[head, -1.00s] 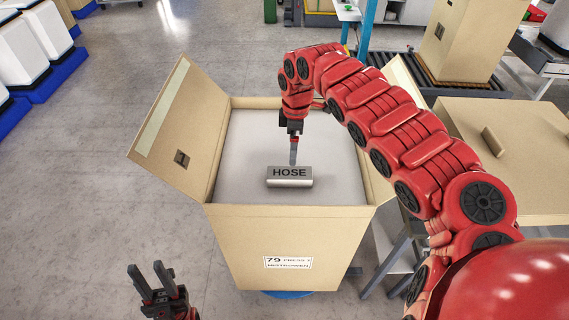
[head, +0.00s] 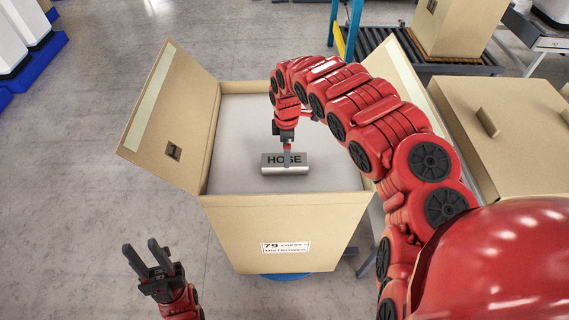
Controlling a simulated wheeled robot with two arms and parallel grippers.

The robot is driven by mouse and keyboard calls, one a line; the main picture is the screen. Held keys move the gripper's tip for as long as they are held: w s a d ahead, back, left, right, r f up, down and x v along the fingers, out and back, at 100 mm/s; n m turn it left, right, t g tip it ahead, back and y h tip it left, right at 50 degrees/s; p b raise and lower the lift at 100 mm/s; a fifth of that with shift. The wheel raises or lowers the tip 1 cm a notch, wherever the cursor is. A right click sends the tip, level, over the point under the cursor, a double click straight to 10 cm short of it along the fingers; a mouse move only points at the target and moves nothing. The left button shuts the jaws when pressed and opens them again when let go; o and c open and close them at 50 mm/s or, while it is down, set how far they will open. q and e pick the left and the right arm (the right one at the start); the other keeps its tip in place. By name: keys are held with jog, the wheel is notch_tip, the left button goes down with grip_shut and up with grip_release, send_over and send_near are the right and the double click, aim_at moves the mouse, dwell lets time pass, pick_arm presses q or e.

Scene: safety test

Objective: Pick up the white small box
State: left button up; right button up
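The carton's left flap (head: 172,110) stands open outward, and its right flap (head: 407,82) is partly behind my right arm. A closed cardboard box (head: 505,125) stands at right. A conveyor (head: 385,48) runs behind.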

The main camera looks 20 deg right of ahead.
aim_at(272, 164)
jog(key=shift+f, duration=0.5)
jog(key=shift+a+f+p, duration=0.1)
jog(key=shift+f+p, duration=0.2)
jog(key=shift+p, duration=0.05)
notch_tip(272, 164, down, 4)
jog(key=shift+r+p, duration=0.2)
jog(key=shift+p, duration=0.75)
jog(key=shift+f, duration=0.55)
jog(key=c, duration=1.4)
